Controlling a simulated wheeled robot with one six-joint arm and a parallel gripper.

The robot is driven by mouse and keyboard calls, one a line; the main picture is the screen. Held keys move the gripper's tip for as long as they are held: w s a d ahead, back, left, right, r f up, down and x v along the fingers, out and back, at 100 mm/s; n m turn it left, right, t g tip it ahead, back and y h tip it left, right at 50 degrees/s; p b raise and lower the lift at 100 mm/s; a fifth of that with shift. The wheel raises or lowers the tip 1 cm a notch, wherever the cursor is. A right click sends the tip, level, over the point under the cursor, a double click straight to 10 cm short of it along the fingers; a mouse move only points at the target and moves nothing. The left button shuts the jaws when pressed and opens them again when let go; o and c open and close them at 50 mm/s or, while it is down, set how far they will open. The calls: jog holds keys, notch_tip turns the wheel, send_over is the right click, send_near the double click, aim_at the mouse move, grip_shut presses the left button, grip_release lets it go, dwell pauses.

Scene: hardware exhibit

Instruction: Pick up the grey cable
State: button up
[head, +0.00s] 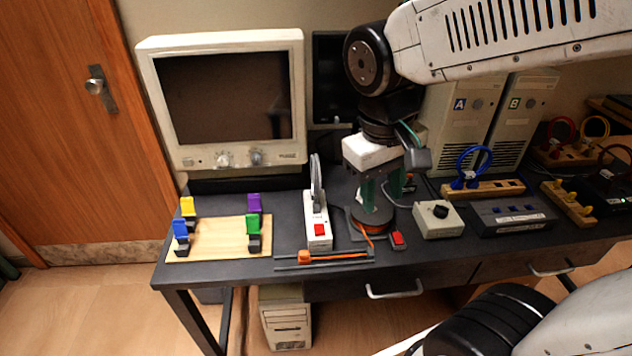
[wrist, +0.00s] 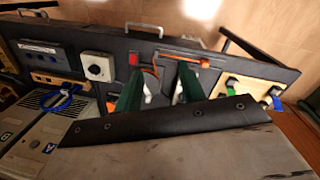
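The grey cable (head: 317,178) stands up as a narrow loop on a white power strip (head: 311,229) with a red switch, left of my gripper in the head view. My gripper (head: 382,198) points down over the desk, with its green fingers apart and nothing seen between them. It is to the right of the grey cable and not touching it as far as I can see. In the wrist view my gripper (wrist: 158,80) shows two separated fingers. The grey cable cannot be clearly made out there, with fingers and gripper body covering part of the desk.
A round orange-brown item (head: 372,222) lies below my gripper. A knob box (head: 438,222) and a blue cable (head: 462,164) are to the right. A wooden board (head: 222,238) with coloured clips is at left, in front of a monitor (head: 225,95). An orange slider (head: 335,257) lies near the front edge.

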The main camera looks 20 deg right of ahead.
jog(key=t+h, duration=0.2)
send_near(314, 156)
jog(key=s+d+f, duration=0.2)
jog(key=s+f, duration=0.4)
jog(key=s, duration=0.2)
jog(key=w+m, duration=0.1)
jog(key=w, duration=0.1)
jog(key=w+t, duration=0.1)
jog(key=w, duration=0.1)
jog(key=w+a+m+t, duration=0.1)
jog(key=w, duration=0.1)
jog(key=shift+w+r+m, duration=0.3)
jog(key=shift+w+r, duration=0.1)
jog(key=shift+w+f, duration=0.1)
jog(key=shift+w, duration=0.05)
jog(key=shift+w+f+m, duration=0.15)
jog(key=shift+f+m, duration=0.15)
jog(key=x, duration=0.7)
jog(key=shift+w+d+r, duration=0.2)
jog(key=shift+w+d, duration=0.05)
jog(key=shift+d, duration=0.1)
grip_shut()
